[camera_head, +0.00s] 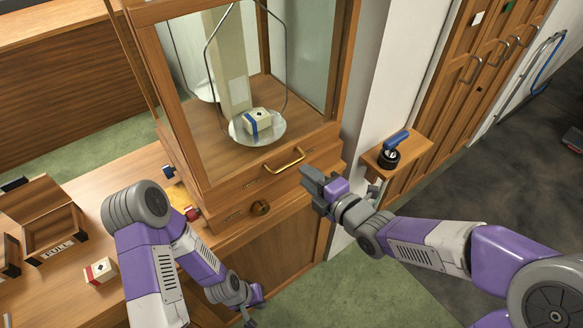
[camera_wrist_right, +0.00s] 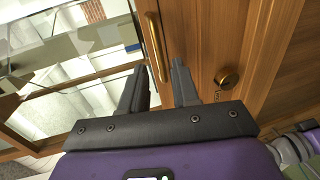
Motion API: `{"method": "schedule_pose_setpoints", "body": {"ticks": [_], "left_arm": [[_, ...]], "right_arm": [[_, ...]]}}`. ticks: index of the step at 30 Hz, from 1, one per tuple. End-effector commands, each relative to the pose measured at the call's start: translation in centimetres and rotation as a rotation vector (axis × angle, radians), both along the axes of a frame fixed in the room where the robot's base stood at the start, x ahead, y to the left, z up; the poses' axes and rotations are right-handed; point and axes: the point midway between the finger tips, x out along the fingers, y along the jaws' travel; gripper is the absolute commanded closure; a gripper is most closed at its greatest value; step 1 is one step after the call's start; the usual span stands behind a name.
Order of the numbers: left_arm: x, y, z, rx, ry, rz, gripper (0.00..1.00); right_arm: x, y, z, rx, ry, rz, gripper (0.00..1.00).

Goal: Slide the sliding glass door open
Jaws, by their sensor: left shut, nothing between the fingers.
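The sliding glass door (camera_head: 200,120) is the front pane of a wooden balance case, and its frame reaches down to the case's base. A brass handle (camera_head: 285,161) sits on its bottom rail; the right wrist view also shows the handle (camera_wrist_right: 156,48). My right gripper (camera_head: 313,178) is open, just right of and below the handle. In the right wrist view its fingers (camera_wrist_right: 160,72) point toward the handle, whose end appears between the fingertips; contact cannot be told. My left gripper (camera_head: 250,318) is shut and empty, low in front of the cabinet.
Inside the case, a white block with a blue band (camera_head: 257,122) rests on a hanging metal pan (camera_head: 240,134). A drawer knob (camera_head: 261,207) is below the handle. A small shelf (camera_head: 415,150) with a blue-handled tool stands right. Wooden boxes (camera_head: 45,215) and a white block (camera_head: 100,271) lie left.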

Motion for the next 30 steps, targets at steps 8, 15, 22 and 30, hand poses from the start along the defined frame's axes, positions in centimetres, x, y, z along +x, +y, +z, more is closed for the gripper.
{"method": "schedule_pose_setpoints", "body": {"ticks": [8, 15, 22, 30], "left_arm": [[0.0, 0.0, -0.2, 0.000, 0.000, 0.000, 1.00], [0.0, 0.0, -0.4, 0.000, 0.000, 0.000, 1.00], [0.0, 0.0, -0.4, 0.000, 0.000, 0.000, 1.00], [0.0, 0.0, -0.4, 0.000, 0.000, 0.000, 1.00]], "right_arm": [[2.6, 2.0, -0.6, -0.010, -0.012, 0.007, 0.70], [5.1, 3.8, -1.2, -0.008, -0.011, 0.006, 0.70], [5.8, 4.3, -1.3, -0.007, -0.010, 0.003, 0.70], [5.8, 4.3, -1.3, -0.006, -0.009, 0.003, 0.82]]}}
